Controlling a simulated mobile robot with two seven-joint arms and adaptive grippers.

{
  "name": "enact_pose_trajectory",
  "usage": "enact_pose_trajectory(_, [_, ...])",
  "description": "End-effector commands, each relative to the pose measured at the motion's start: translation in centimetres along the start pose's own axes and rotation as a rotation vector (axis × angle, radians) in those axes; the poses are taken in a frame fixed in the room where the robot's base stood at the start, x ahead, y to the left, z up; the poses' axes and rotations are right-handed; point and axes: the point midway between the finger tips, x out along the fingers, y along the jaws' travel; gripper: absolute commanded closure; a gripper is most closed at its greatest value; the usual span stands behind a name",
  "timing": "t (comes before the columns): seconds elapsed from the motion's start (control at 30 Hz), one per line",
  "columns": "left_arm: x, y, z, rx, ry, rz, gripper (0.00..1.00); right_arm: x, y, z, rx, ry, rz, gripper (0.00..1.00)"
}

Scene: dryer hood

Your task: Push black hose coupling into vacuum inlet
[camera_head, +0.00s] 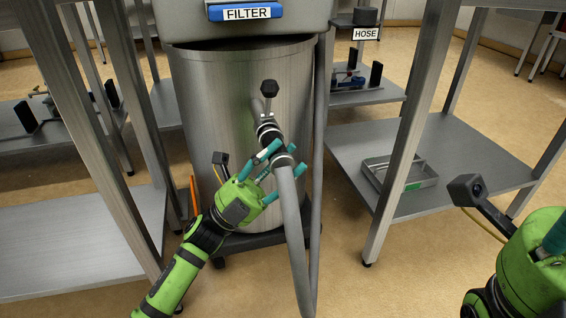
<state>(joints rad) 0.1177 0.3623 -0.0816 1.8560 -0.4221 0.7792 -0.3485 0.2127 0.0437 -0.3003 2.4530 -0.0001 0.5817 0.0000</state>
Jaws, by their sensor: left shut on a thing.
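The vacuum drum (215,110) is a metal cylinder in the middle of the head view. A short grey inlet stub (257,107) shows at its front, partly hidden by the black hose coupling (268,130). The coupling has metal bands and sits at the upper end of the grey hose (290,215). Its end meets or overlaps the stub; I cannot tell how deep it sits. My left gripper (273,165) has teal fingers shut around the hose end just below the coupling. My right gripper (553,240) is at the right edge, its fingers mostly cut off, away from the hose.
The blue FILTER handle (245,12) is on the housing above the drum. Metal shelf units flank the drum; the right shelf holds a metal tray (412,184). A HOSE label (366,33) is behind. Floor between is open.

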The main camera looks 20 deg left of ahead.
Motion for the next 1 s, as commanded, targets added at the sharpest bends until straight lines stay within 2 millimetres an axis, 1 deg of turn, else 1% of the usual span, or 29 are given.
enact_pose_trajectory(0.6, [0.0,0.0,1.6,0.002,-0.003,0.0,0.93,-0.6,-0.1,-0.1,0.0,0.0,0.0,0.6])
enact_pose_trajectory(0.63, [0.0,0.0,1.7,0.002,-0.003,0.0,0.47,-0.6,-0.1,-0.1,0.0,0.0,0.0,0.6])
enact_pose_trajectory(0.7, [0.0,0.0,1.6,0.002,-0.003,0.0,0.23,-0.5,-0.1,-0.1,0.0,-0.001,0.0,0.6])
enact_pose_trajectory(1.0, [-0.1,0.1,1.6,0.0,-0.003,0.002,0.23,-0.6,0.0,-0.1,-0.001,-0.001,0.0,0.6])
